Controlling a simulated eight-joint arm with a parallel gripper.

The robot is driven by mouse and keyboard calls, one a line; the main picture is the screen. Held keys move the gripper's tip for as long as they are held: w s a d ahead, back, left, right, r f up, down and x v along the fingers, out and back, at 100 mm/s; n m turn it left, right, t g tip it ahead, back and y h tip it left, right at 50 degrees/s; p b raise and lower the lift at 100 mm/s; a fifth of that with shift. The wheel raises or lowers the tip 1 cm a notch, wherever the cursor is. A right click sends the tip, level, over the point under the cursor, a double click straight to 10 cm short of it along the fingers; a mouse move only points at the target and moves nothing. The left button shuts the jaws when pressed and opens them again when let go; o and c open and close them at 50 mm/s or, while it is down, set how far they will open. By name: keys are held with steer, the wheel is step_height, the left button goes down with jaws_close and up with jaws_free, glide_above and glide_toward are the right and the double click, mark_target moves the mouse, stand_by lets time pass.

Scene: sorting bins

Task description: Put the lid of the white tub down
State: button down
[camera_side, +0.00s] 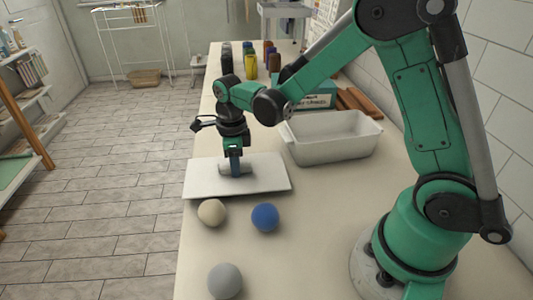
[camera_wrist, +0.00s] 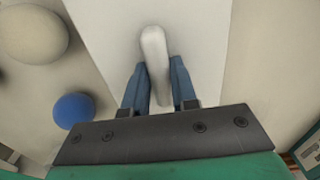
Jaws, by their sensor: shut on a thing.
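The lid (camera_side: 270,182) is a flat, off-white rectangular slab with a rounded bar handle on top. My gripper (camera_side: 235,163) points down and is shut on this handle, its blue fingers on either side. In the wrist view, the handle (camera_wrist: 153,45) runs between the two fingers of the gripper (camera_wrist: 158,68), above the pale lid surface (camera_wrist: 105,30). The lid is low over the counter's left edge; I cannot tell whether it touches the counter. The white tub (camera_side: 335,150) stands uncovered behind and right of the lid, its inside visible.
A beige ball (camera_side: 212,212), a blue ball (camera_side: 265,217) and a grey ball (camera_side: 225,281) lie in front of the lid on the counter (camera_side: 310,240). Several bottles or jars (camera_side: 250,66) and a green box (camera_side: 313,98) stand farther back. The front middle counter is clear.

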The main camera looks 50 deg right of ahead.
steer(key=w+d, duration=0.2)
steer(key=d, duration=0.1)
steer(key=shift+w+f, duration=0.2)
steer(key=shift+w, duration=0.2)
steer(key=shift+a+f, duration=0.1)
steer(key=shift+f, duration=0.3)
steer(key=shift+f, duration=0.1)
steer(key=c, duration=0.7)
jaws_free()
step_height(320, 180, up, 11)
step_height(320, 180, up, 4)
steer(key=n+t, duration=0.4)
steer(key=n, duration=0.9)
glide_above(251, 178)
steer(key=s+a+f+n+t, duration=0.1)
steer(key=s+n, duration=0.4)
steer(key=n, duration=0.9)
steer(key=shift+s+a+f+t, duration=0.2)
steer(key=shift+f+t, duration=0.65)
steer(key=shift+t, duration=0.25)
